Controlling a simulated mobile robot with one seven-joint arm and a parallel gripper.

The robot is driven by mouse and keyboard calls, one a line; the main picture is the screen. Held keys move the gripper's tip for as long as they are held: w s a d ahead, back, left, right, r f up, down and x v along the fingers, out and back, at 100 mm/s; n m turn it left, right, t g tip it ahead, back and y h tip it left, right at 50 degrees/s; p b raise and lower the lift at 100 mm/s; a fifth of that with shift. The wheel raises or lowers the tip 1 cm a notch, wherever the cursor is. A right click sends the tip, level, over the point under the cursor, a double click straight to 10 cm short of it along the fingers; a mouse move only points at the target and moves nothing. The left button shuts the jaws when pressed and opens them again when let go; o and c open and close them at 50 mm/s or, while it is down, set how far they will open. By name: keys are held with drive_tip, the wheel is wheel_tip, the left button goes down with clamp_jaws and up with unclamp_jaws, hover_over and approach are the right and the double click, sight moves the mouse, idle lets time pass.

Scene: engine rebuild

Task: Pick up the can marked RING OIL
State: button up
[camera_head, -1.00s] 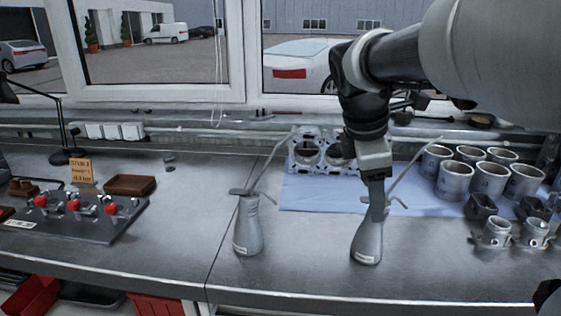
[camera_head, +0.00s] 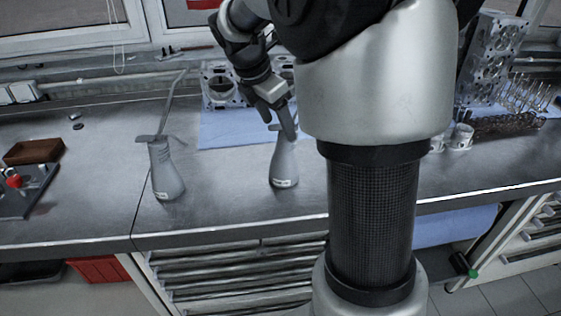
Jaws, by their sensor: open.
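Two grey oil cans with long thin spouts stand upright on the metal bench in the head view. The left can (camera_head: 166,170) stands alone with its spout leaning up to the right. The right can (camera_head: 284,165) stands near the blue cloth. Each has a small pale label low on its body, too small to read, so I cannot tell which is marked RING OIL. My gripper (camera_head: 287,128) is open at the top of the right can, its fingers overlapping the neck in the picture. Whether they touch it is unclear. My gripper and arm hide the right can's spout.
The bench (camera_head: 225,205) is clear between and in front of the cans. A blue cloth (camera_head: 222,132) with an engine block (camera_head: 219,88) lies behind. A brown tray (camera_head: 34,151) is at left. A cylinder head (camera_head: 490,60) stands at right.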

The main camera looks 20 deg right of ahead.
drive_tip(key=x, duration=0.2)
drive_tip(key=b+x, duration=0.1)
drive_tip(key=x, duration=0.3)
drive_tip(key=shift+s+d+f, duration=0.25)
drive_tip(key=shift+d+f, duration=0.05)
drive_tip(key=shift+d, duration=0.05)
drive_tip(key=shift+r, duration=0.1)
clamp_jaws()
